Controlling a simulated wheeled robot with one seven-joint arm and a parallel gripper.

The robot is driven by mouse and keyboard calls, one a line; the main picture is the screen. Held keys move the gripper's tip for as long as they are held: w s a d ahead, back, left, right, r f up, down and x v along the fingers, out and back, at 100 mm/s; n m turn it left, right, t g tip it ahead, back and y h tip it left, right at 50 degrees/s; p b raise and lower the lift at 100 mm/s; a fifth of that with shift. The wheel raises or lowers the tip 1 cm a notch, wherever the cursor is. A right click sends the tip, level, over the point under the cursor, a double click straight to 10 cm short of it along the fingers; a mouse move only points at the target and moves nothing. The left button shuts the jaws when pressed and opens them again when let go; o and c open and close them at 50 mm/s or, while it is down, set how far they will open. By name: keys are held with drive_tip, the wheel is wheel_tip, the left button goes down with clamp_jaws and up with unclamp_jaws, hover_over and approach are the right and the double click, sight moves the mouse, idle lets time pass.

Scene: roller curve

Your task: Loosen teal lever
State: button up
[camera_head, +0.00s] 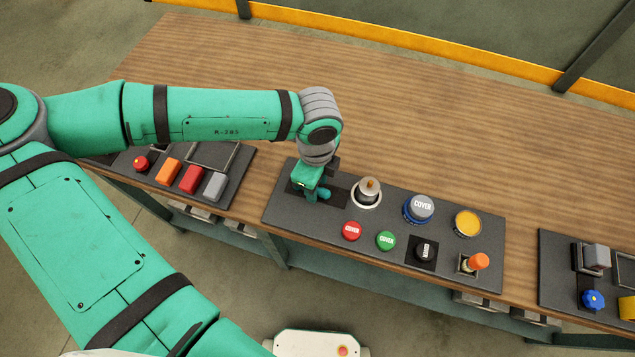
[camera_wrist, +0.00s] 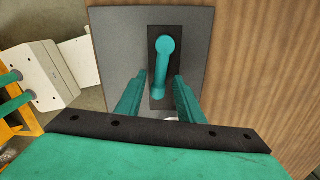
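The teal lever (camera_wrist: 164,62) stands on a black plate (camera_wrist: 155,100) on a dark grey panel in the wrist view. Its rounded end is at the top of the picture and its stem runs down towards me. My gripper (camera_wrist: 160,79) is open, with one teal finger on each side of the lever's lower end. Gaps show between the lever and both fingers. In the head view, my gripper (camera_head: 308,183) points down over the left end of the middle panel, and a small teal part of the lever (camera_head: 324,193) shows beside it. The rest is hidden.
The middle panel (camera_head: 285,215) also holds a metal knob (camera_head: 369,189), a red button (camera_head: 351,231), a green button (camera_head: 386,240), a blue button (camera_head: 419,208), a yellow button (camera_head: 467,222) and an orange-tipped switch (camera_head: 478,262). The wooden table (camera_head: 420,120) behind is clear.

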wheel_tip(320, 180, up, 11)
idle(0.8)
